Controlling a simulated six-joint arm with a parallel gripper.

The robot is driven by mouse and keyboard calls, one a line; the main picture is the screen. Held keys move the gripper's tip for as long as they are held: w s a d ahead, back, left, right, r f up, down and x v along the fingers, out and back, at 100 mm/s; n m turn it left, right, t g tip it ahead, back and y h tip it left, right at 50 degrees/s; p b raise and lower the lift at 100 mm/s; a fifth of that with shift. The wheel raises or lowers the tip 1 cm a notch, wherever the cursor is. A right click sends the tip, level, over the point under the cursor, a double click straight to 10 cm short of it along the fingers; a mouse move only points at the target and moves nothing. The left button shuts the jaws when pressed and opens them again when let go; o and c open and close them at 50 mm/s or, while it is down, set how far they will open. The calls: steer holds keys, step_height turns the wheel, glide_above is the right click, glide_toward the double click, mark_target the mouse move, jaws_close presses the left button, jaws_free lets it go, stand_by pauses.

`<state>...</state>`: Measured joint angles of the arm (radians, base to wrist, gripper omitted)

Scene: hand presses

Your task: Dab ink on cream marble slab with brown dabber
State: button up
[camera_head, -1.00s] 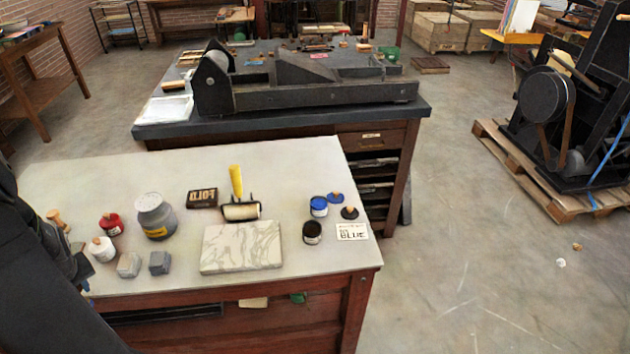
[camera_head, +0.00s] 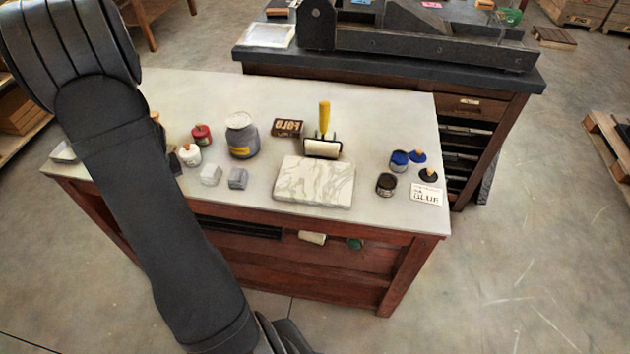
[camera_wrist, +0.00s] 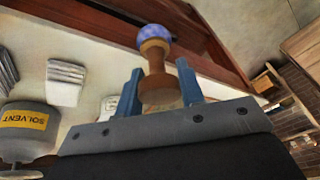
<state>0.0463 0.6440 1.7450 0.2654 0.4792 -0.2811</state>
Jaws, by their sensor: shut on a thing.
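The cream marble slab (camera_head: 315,181) with grey veins lies flat near the front edge of the pale table in the head view. My gripper (camera_wrist: 159,68) shows in the wrist view with blue fingers. It is shut on the brown wooden handle of a dabber (camera_wrist: 156,50), whose rounded violet-blue head points away from the jaws. The gripper and dabber cannot be made out in the head view. A blue ink tin (camera_head: 399,161) and a dark open tin (camera_head: 387,184) stand right of the slab, beside a card lettered "BLUE" (camera_head: 426,195).
A brayer (camera_head: 323,146) with a yellow handle lies behind the slab. My arm covers the table's left side.

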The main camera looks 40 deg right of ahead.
mark_target(314, 176)
stand_by(0.3)
